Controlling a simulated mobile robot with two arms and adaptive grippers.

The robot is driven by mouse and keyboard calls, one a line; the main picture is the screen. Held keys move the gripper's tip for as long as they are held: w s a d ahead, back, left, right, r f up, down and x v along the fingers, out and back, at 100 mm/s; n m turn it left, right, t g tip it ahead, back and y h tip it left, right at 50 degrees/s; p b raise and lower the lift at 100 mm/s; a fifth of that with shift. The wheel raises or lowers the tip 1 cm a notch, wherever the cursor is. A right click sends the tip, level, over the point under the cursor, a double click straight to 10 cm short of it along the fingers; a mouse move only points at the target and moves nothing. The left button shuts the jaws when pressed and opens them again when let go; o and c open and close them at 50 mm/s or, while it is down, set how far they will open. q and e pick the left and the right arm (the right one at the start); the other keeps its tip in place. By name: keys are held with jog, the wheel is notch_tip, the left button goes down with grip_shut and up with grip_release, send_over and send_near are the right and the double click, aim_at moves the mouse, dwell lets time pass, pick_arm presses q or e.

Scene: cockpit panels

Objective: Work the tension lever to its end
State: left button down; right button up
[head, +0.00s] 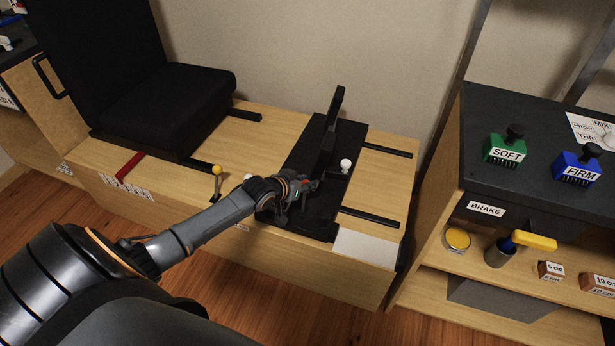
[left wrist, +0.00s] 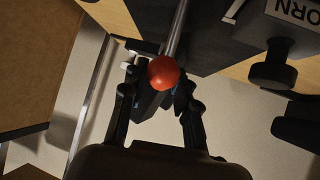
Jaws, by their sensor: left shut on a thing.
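A lever with a red ball knob (left wrist: 163,73) on a thin metal rod shows in the left wrist view, between my fingers; no label on it is readable. My left gripper (head: 304,188) is over the front part of a black console (head: 347,137) on the wooden bench, and shut on this lever. In the head view the gripper hides the red knob and rod. My right gripper is not in view.
A tall black upright piece (head: 333,108) and a white knob (head: 346,164) stand on the console. A yellow-knobbed lever (head: 217,171) is left of it. A black seat (head: 168,95) is at the left; a cabinet with green and blue stamps (head: 505,148) is at the right.

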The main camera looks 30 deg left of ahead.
pick_arm(q)
jog(key=s+t, duration=0.2)
jog(key=shift+s+d, duration=0.3)
jog(key=shift+d, duration=0.05)
jog(key=s+t+b, duration=0.2)
jog(key=t, duration=0.1)
jog(key=s+d+m+t+b, duration=0.1)
jog(key=s, duration=0.1)
jog(key=shift+s+f+t, duration=0.1)
jog(key=shift+f+t, duration=0.2)
jog(key=shift+t, duration=0.1)
jog(key=shift+s+t+b, duration=0.3)
jog(key=shift+s, duration=0.1)
jog(key=shift+s+d+f, duration=0.15)
jog(key=shift+s+f, duration=0.05)
jog(key=shift+s, duration=0.05)
jog(key=shift+s+f, duration=0.15)
jog(key=shift+s, duration=0.05)
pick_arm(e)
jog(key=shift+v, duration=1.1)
